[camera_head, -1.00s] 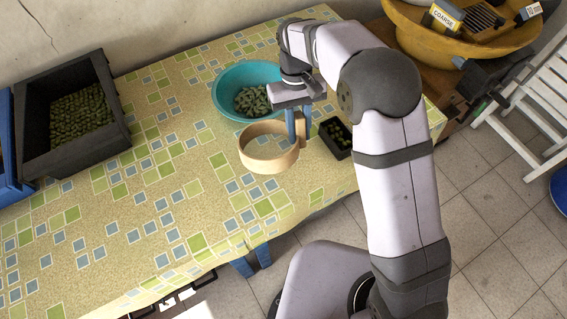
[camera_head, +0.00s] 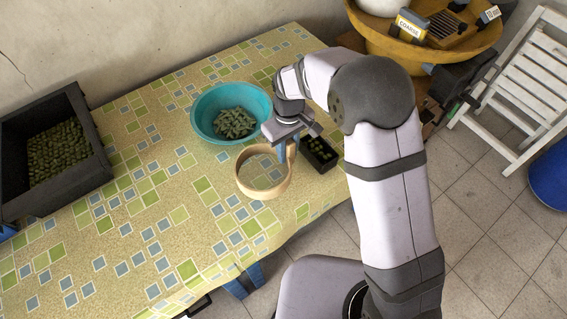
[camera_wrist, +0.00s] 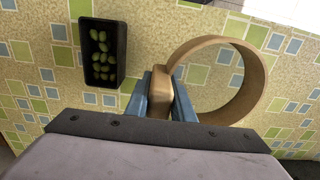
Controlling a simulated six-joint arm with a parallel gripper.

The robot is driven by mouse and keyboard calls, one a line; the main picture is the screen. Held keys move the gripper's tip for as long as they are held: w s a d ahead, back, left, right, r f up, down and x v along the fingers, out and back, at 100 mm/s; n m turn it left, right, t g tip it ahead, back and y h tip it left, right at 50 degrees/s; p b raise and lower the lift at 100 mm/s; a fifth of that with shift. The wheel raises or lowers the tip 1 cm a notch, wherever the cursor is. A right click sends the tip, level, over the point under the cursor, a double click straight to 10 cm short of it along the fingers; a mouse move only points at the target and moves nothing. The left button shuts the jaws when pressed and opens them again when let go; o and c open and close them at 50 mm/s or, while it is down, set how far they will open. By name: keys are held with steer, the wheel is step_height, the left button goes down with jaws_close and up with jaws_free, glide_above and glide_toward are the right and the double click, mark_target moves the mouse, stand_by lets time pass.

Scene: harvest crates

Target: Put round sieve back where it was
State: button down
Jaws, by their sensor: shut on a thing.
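The round sieve (camera_head: 262,194) is a pale wooden hoop at the near side of the table, in front of the turquoise bowl. My gripper (camera_head: 283,157) is shut on its right rim. In the wrist view, the blue fingers (camera_wrist: 160,86) clasp the hoop's wall, and the sieve (camera_wrist: 257,88) extends to the right. The tablecloth shows through the hoop; I cannot make out a mesh. It looks slightly tilted in the head view. I cannot tell whether it touches the table or hangs just above it.
The turquoise bowl (camera_head: 199,122) of green pods stands behind the sieve. A small black box (camera_head: 329,164) of green fruits is close on its right. A large dark crate (camera_head: 98,170) of green produce stands at left. The tablecloth (camera_head: 150,235) between is clear.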

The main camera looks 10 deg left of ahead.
steer(key=shift+f+p, duration=0.65)
steer(key=shift+f, duration=2.25)
steer(key=shift+f, duration=0.2)
steer(key=c, duration=1.5)
jaws_free()
steer(key=shift+c, duration=0.2)
steer(key=shift+r, duration=0.15)
step_height(320, 180, up, 12)
steer(key=b, duration=0.3)
steer(key=shift+r, duration=0.1)
